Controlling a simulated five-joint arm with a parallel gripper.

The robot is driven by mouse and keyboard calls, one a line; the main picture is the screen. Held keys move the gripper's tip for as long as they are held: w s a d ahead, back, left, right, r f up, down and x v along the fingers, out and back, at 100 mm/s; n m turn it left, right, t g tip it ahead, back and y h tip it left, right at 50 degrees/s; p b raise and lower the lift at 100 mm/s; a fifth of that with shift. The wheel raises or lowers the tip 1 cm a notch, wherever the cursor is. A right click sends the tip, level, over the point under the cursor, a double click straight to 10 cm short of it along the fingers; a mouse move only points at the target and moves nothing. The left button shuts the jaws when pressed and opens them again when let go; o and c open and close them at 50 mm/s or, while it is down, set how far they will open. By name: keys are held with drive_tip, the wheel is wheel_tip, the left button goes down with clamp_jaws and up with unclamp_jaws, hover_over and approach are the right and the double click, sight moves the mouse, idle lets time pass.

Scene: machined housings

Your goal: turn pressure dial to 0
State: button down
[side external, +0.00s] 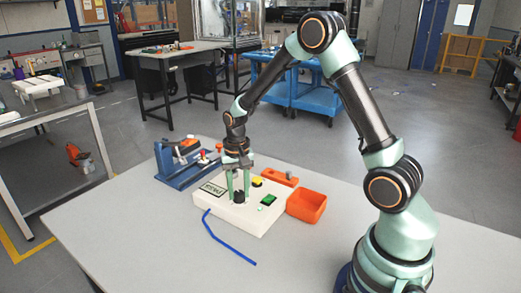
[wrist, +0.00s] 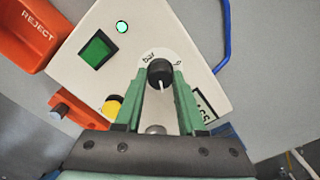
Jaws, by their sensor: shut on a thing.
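The pressure dial is a black knob (wrist: 158,70) with a white pointer line on a round white plate. It sits on the white control box (side external: 222,207), where the knob (side external: 239,196) also shows low between my fingers. My gripper (side external: 239,192) points down over the box. In the wrist view my gripper (wrist: 160,78) has its two green fingers on either side of the knob, shut on it. The pointer line points toward the bottom of the wrist picture. Small lettering shows above the knob, and the fingers hide part of the scale.
An orange REJECT bin (side external: 306,207) stands to the right.

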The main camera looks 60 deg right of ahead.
sight(239, 192)
drive_tip(key=m, duration=0.6)
drive_tip(key=shift+r+m, duration=0.1)
drive_tip(key=shift+m, duration=0.2)
idle(0.4)
drive_tip(key=c, duration=0.5)
unclamp_jaws()
wheel_tip(239, 192, up, 12)
